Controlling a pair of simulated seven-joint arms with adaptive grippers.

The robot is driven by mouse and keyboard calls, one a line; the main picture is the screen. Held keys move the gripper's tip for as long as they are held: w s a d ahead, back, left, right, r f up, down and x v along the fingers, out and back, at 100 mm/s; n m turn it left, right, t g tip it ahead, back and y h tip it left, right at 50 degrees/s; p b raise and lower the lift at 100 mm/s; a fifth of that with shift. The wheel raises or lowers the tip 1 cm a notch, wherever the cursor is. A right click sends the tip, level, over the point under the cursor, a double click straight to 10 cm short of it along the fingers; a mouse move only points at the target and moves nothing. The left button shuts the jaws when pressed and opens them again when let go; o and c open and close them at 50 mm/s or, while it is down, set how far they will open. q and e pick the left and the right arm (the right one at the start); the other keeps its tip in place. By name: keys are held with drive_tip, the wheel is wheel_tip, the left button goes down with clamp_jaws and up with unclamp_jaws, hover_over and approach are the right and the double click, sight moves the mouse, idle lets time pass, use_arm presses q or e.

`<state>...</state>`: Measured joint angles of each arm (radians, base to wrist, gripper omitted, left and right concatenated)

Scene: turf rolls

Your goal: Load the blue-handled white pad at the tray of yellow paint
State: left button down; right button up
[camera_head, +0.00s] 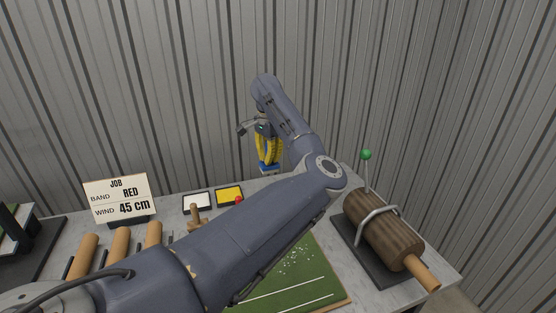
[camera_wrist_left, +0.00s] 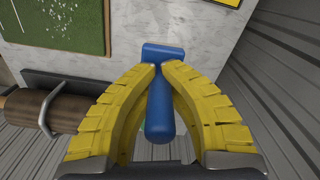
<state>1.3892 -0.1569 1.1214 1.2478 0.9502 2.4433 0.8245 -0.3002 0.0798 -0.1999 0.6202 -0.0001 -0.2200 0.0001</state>
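My left gripper (camera_head: 269,162) is raised above the back of the table in the head view, its yellow fingers pointing down. In the left wrist view the fingers (camera_wrist_left: 161,68) close on both sides of a blue handle (camera_wrist_left: 160,105), with its wider blue head (camera_wrist_left: 162,53) beyond the tips. A bit of blue (camera_head: 269,169) shows below the fingers in the head view. The white pad face is hidden. The tray of yellow paint (camera_head: 229,193) lies on the table left of the gripper; its edge shows in the left wrist view (camera_wrist_left: 228,2). My right gripper is not in view.
A white tray (camera_head: 196,203) lies left of the yellow one, and a small red thing (camera_head: 238,199) is by the yellow tray. A job card (camera_head: 117,199) reads RED, 45 cm. Green turf (camera_head: 306,265) and a brown roll (camera_head: 384,228) with a metal bar lie to the right.

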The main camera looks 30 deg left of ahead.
use_arm(q)
drive_tip(key=s+a+f, duration=0.2)
drive_tip(key=a+f, duration=0.3)
drive_tip(key=a, duration=0.4)
drive_tip(key=s+a+f, duration=0.3)
drive_tip(key=a+f, duration=0.1)
drive_tip(key=a, duration=0.5)
drive_tip(key=shift+w+d+f, duration=0.1)
drive_tip(key=shift+w+f, duration=0.15)
drive_tip(key=shift+f, duration=0.85)
drive_tip(key=shift+w+a+f, duration=0.1)
drive_tip(key=shift+w+f, duration=0.1)
drive_tip(key=shift+f, duration=0.85)
drive_tip(key=shift+w+d+f, duration=0.1)
drive_tip(key=shift+w+f, duration=0.15)
drive_tip(key=shift+f, duration=0.85)
drive_tip(key=shift+f, duration=0.55)
wheel_tip(320, 180, up, 7)
